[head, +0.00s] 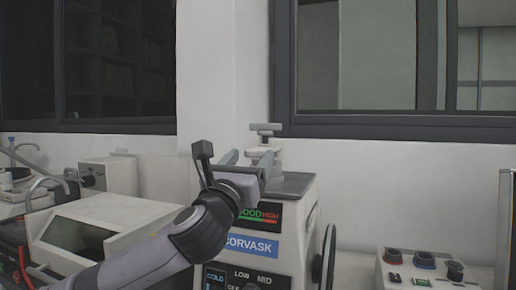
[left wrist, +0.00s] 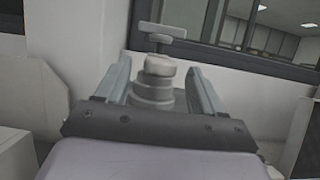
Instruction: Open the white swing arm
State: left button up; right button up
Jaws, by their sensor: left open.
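The mounting press (head: 288,232) is a pale box with a CORVASK label and a grey top plate. On its top is the white swing arm (left wrist: 160,66), a pale rounded piece above a grey stepped cylinder, with a T-shaped handle (head: 266,129) above it. My left gripper (head: 248,158) is open just in front of the press top. In the left wrist view its two fingers (left wrist: 158,72) appear on either side of the pale piece and cylinder, with gaps; contact is not visible. My gripper hides part of the press top in the head view. My right gripper is not in view.
A pale machine with a dark window (head: 78,235) stands left of the press, below my left arm. A control box with several knobs (head: 425,268) is at the right. A wall and dark-framed window (head: 400,125) are behind the press.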

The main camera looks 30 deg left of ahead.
aim_at(257, 148)
pick_arm(q)
jog(key=shift+p+x, duration=0.35)
jog(key=shift+x, duration=2.1)
jog(key=shift+f, duration=0.1)
grip_shut()
jog(key=shift+w+d+n+g+y+p, duration=0.25)
jog(key=shift+d+n+y+p, duration=0.1)
jog(key=shift+d+y+p, duration=0.15)
jog(key=shift+w+d+n+g+y+p, duration=0.1)
jog(key=shift+d+n+g+y+p, duration=0.15)
jog(key=shift+d+n+y+p, duration=0.25)
jog(key=shift+w+d+n+g+y+p, duration=0.2)
jog(key=shift+d+n+g+y+p, duration=0.2)
jog(key=shift+y, duration=0.45)
jog(key=shift+w+d+n+g+y+p, duration=0.15)
jog(key=shift+d+n+g+y+p, duration=0.2)
jog(key=shift+y, duration=0.5)
